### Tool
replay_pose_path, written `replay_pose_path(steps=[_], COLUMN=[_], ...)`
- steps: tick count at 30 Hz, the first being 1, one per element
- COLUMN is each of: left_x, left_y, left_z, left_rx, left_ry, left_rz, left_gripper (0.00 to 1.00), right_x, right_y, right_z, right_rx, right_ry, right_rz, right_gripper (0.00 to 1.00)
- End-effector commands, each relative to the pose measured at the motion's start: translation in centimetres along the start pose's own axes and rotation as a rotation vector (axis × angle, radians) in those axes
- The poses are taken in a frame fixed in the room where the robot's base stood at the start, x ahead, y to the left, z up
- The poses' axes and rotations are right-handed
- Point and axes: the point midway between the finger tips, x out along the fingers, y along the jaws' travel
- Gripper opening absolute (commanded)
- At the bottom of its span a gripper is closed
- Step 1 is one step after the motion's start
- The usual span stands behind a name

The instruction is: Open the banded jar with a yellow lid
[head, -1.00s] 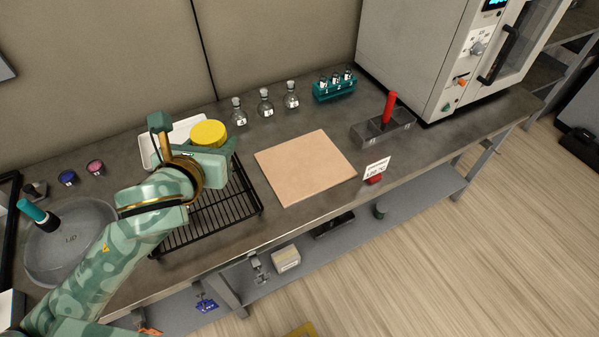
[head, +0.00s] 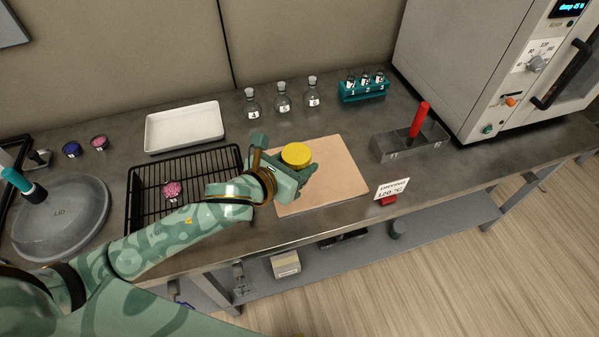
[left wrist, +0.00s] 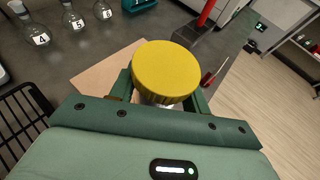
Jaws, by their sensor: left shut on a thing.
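The jar's yellow lid (head: 296,154) shows on top of the jar at my left gripper (head: 292,170), over the left part of the tan board (head: 335,170). In the left wrist view the yellow lid (left wrist: 166,72) sits between the two green fingers, with a pale strip of the jar body (left wrist: 155,100) just below it. My left gripper is shut on the jar. The jar looks upright and the lid is on it. Most of the jar body and any bands are hidden by the fingers and lid. My right gripper is not in view.
A black wire rack (head: 146,200) with a pink cluster (head: 173,190) on it lies left of the board. A white tray (head: 185,127), stoppered flasks (head: 283,102) and a teal vial rack (head: 362,91) stand behind. A grey box with a red handle (head: 419,120) and a sign (head: 392,189) stand right.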

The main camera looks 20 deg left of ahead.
Motion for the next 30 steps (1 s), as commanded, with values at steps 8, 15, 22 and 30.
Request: replay_pose_path(steps=[8,15,22,30], left_x=[5.1,7.1,7.7,7.7], left_y=[2.6,3.4,3.4,3.4], left_z=[-3.3,-5.3,-6.9,-7.0], left_rx=[-0.003,-0.007,-0.002,0.000], left_ry=[0.001,0.002,0.000,0.000], left_rz=[0.000,-0.001,-0.001,-0.001], left_gripper=[0.00,0.00,0.00,0.00], right_x=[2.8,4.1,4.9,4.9], right_y=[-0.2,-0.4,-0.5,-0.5], right_z=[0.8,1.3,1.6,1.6], right_rx=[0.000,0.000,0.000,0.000], right_ry=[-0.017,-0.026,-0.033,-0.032], right_rz=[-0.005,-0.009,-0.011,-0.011], right_gripper=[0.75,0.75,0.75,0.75])
